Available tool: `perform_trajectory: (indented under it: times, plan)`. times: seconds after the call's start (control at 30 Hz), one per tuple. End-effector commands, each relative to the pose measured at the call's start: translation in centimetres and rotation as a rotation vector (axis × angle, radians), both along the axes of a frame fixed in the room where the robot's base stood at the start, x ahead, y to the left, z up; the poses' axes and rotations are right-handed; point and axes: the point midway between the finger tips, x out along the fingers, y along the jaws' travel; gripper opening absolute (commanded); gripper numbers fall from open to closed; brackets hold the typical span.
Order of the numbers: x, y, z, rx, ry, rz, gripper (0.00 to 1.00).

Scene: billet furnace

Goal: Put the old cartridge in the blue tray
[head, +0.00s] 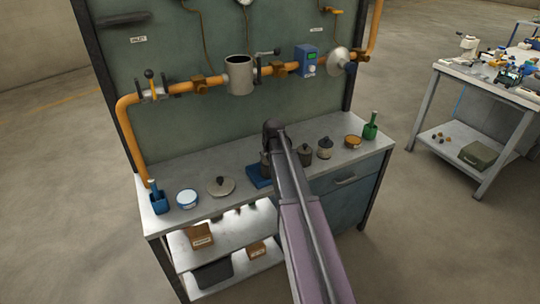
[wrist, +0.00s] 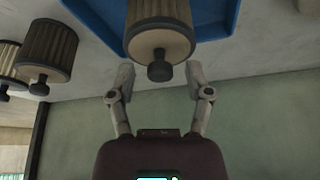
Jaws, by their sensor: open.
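The blue tray (head: 257,180) lies on the bench, partly hidden by my arm in the head view. It also shows at the top of the wrist view (wrist: 222,14). A pleated cartridge with a dark knob (wrist: 161,42), seemingly the old one, stands in the tray; in the head view it is mostly hidden behind my arm (head: 265,165). My gripper (wrist: 159,80) is open, its two fingers apart on either side of the knob, with visible gaps and nothing held. The gripper itself is hidden in the head view.
Two more knobbed cartridges (head: 305,156) (head: 325,148) stand to the tray's right. An orange-brown tin (head: 353,142) and a green holder (head: 370,128) stand farther right. A round lid (head: 221,187), white tin (head: 187,199) and blue holder (head: 158,202) stand left. Orange piping (head: 220,84) runs behind.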

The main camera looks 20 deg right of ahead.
Motion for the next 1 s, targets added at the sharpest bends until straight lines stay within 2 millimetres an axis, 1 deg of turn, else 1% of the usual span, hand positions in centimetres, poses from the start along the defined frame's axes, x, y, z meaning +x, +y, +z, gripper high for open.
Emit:
perform_trajectory:
  times: [0.03, 1.0]
  plan:
    - [-0.2, 0.1, 0.8, 0.000, 0.000, 0.000, 0.65]
    - [-3.5, 0.7, 8.7, 0.000, 0.000, -0.001, 0.65]
